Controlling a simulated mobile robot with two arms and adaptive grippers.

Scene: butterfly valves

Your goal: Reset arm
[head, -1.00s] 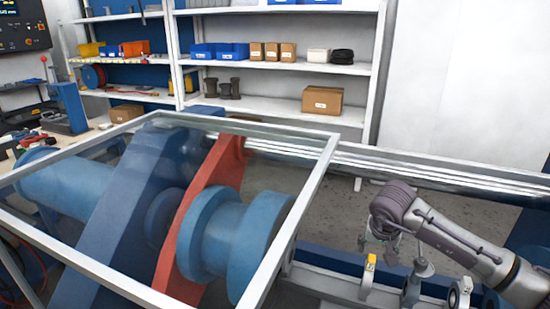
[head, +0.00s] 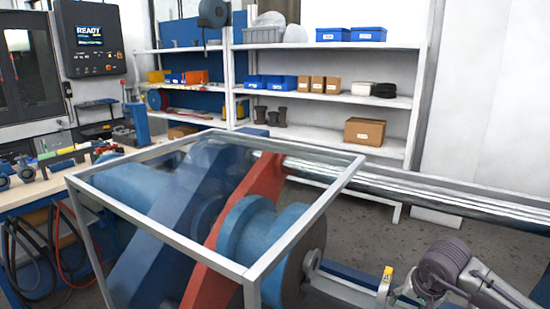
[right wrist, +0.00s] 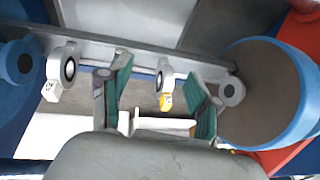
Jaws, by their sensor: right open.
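My right gripper (right wrist: 160,98) is open in the right wrist view, with two green-padded fingers apart and nothing gripped between them. A pale ring-shaped part (right wrist: 62,68) with a dark hole stands left of the fingers. A second ring part (right wrist: 165,82), with a yellow tag (right wrist: 165,102) below it, shows beyond the gap between the fingers. In the head view my right arm (head: 470,280) comes in at the lower right, and its fingers are not clear there. The yellow tag (head: 387,273) stands just left of that arm. My left gripper is not in view.
A glass-topped, metal-framed guard (head: 205,262) covers a large blue and red machine (head: 262,232) left of my arm. Shelves (head: 330,97) with boxes stand behind. A workbench (head: 45,185) and a control screen (head: 90,36) are at the left. Grey floor (head: 400,238) shows behind the machine.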

